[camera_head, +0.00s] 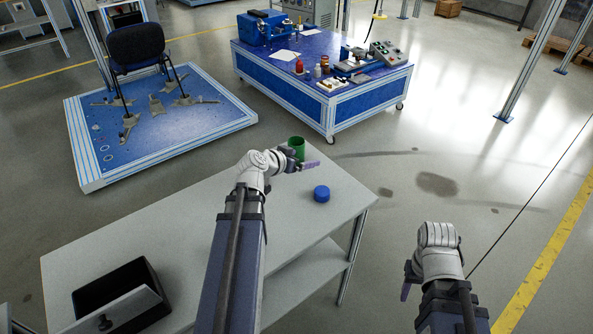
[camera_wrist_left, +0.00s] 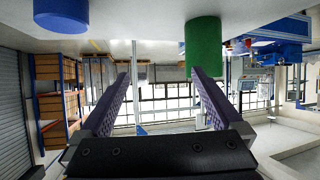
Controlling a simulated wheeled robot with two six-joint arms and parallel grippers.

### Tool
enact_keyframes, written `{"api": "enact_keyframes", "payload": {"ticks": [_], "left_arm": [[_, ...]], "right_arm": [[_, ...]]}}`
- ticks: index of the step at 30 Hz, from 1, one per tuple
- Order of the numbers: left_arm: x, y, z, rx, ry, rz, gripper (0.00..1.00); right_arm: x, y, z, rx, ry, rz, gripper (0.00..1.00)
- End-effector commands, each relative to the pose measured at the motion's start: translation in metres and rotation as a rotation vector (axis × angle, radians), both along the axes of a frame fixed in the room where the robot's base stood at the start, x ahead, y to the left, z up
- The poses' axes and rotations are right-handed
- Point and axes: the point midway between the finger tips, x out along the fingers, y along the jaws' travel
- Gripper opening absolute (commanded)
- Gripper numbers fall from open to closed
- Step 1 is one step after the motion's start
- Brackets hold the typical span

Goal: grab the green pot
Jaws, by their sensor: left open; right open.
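The green pot (camera_head: 297,143) stands on the far end of the grey table (camera_head: 130,232). My left gripper (camera_head: 301,160) is open, right beside the near side of the pot, which it partly hides in the head view. In the left wrist view, which looks upside down, the green pot (camera_wrist_left: 203,42) lies in line with the right-hand finger, not centred between the fingers. Nothing is between the fingers of my left gripper (camera_wrist_left: 160,74). I cannot tell whether that finger touches the pot. My right gripper (camera_head: 408,278) is open and empty, right of the table.
A blue round pot (camera_head: 321,194) stands on the table near its right edge; it also shows in the left wrist view (camera_wrist_left: 61,14). A black open box (camera_head: 118,290) is at the table's near left. A blue workbench (camera_head: 365,103) and a chair (camera_head: 137,47) on a platform stand beyond.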

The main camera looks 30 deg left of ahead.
Motion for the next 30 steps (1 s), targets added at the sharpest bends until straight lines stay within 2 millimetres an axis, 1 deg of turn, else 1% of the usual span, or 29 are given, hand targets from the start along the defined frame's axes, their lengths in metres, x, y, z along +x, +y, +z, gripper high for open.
{"api": "enact_keyframes", "payload": {"ticks": [1, 3, 6, 7, 12, 16, 20, 24, 27, 30], "left_arm": [[-0.002, 0.021, -0.011, 0.009, -0.033, 0.038, 1.0], [-0.005, 0.04, -0.011, 0.024, -0.068, 0.074, 1.0], [-0.007, 0.057, -0.009, 0.036, -0.098, 0.105, 1.0], [-0.008, 0.059, -0.009, 0.038, -0.103, 0.111, 1.0], [-0.008, 0.063, -0.007, 0.041, -0.11, 0.117, 1.0], [0.0, 0.063, -0.011, 0.041, -0.109, 0.115, 1.0], [0.017, 0.063, -0.019, 0.042, -0.108, 0.114, 1.0], [0.04, 0.063, -0.029, 0.041, -0.108, 0.113, 1.0], [0.052, 0.063, -0.033, 0.041, -0.108, 0.114, 1.0], [0.056, 0.062, -0.034, 0.041, -0.108, 0.114, 1.0]], "right_arm": [[0.0, 0.0, -0.017, 0.0, 0.0, 0.0, 0.5], [0.0, 0.0, -0.024, 0.0, 0.0, 0.0, 0.5], [0.0, 0.0, -0.028, 0.0, 0.0, 0.0, 0.5], [0.0, 0.0, -0.029, 0.0, 0.0, 0.0, 0.5], [0.0, 0.0, -0.028, 0.0, 0.0, 0.0, 0.5], [0.0, 0.0, -0.032, 0.0, 0.0, 0.0, 0.5], [0.0, 0.0, -0.04, 0.0, 0.0, 0.0, 0.5], [0.0, 0.0, -0.05, 0.0, 0.0, 0.0, 0.5], [0.0, 0.0, -0.054, 0.0, 0.0, 0.0, 0.5], [0.0, 0.0, -0.055, 0.0, 0.0, 0.0, 0.5]]}}
